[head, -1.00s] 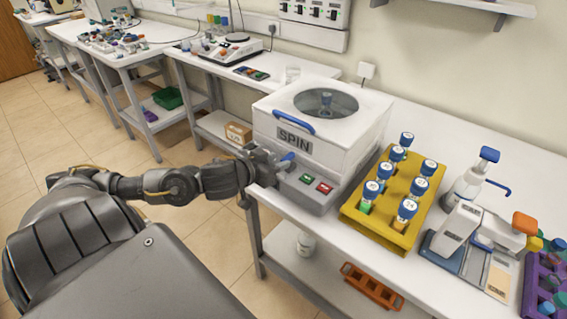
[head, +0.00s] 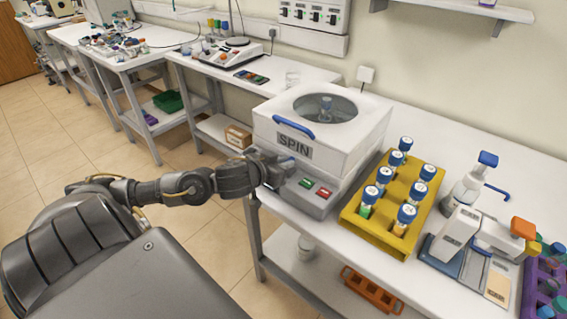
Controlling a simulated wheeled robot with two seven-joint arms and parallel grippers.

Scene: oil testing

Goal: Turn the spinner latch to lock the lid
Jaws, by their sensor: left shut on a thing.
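The spinner (head: 352,148) is a white box on the bench with a "SPIN" label on its front. Its lid (head: 285,103) is down, with a round dark window and a blue handle (head: 299,130). The latch (head: 287,160) is a small blue piece on the front, below the label and mostly hidden by my left gripper. My left gripper (head: 278,168) is shut on the latch, against the spinner's front. The latch's exact angle is hard to tell. My right gripper is not in view.
Green and red buttons (head: 324,193) sit just right of my left gripper. A yellow rack (head: 352,216) of several blue-capped vials stands close to the spinner's right. Beyond it are a dispenser bottle (head: 466,190) and a purple rack (head: 530,290). An orange rack (head: 371,290) lies on the lower shelf.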

